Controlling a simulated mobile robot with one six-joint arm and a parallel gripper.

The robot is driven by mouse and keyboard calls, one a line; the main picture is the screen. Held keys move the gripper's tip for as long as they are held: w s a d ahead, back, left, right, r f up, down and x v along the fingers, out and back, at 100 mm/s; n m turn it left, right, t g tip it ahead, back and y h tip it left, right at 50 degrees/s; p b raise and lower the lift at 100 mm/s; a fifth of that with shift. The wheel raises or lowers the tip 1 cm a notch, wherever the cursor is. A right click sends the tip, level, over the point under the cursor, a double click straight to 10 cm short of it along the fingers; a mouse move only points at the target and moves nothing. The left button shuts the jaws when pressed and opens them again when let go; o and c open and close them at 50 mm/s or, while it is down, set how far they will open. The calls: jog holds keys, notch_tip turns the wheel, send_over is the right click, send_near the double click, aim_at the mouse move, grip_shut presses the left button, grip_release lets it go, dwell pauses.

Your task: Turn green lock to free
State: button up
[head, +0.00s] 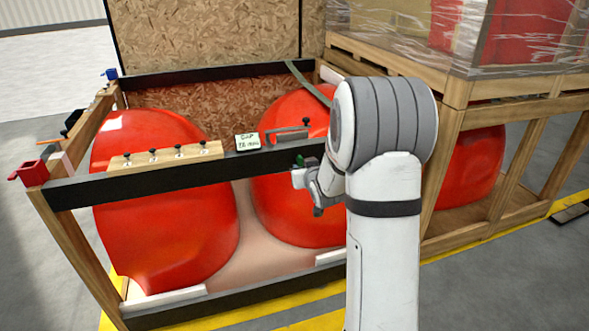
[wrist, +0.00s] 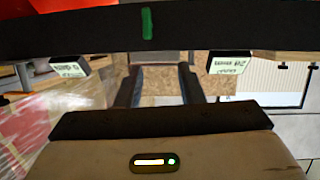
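A small green piece, apparently the green lock (head: 300,161), shows at the black top bar (head: 215,165) of the crate, just left of my wrist. In the wrist view a green strip (wrist: 147,24) stands upright across the black bar (wrist: 225,25). Whether it is locked or free I cannot tell. My gripper (head: 308,194) is in front of the bar, partly hidden by my arm. In the wrist view my gripper (wrist: 160,72) has its two dark fingers apart with nothing between them. The fingertips look short of the bar, in line with the green strip.
Large red nosecones (head: 165,225) fill the wooden crate. A wooden block (head: 165,155) with several knobs, a label (head: 248,141) and a grey handle (head: 287,134) sit along the bar. A red clamp (head: 30,172) is at the left corner. A wrapped crate (head: 520,45) stands right.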

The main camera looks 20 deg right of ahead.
aim_at(301, 164)
jog(key=w+d+f+t+y+b, duration=0.1)
jog(key=w+d+f+t+b, duration=0.2)
jog(key=f, duration=0.4)
jog(key=shift+t, duration=0.3)
jog(key=w, duration=0.3)
jog(key=w+p, duration=0.1)
jog(key=w, duration=0.5)
jog(key=shift+d+r+p, duration=0.1)
jog(key=shift+r+p, duration=0.15)
jog(key=shift+p, duration=0.05)
jog(key=shift+s, duration=0.1)
grip_shut()
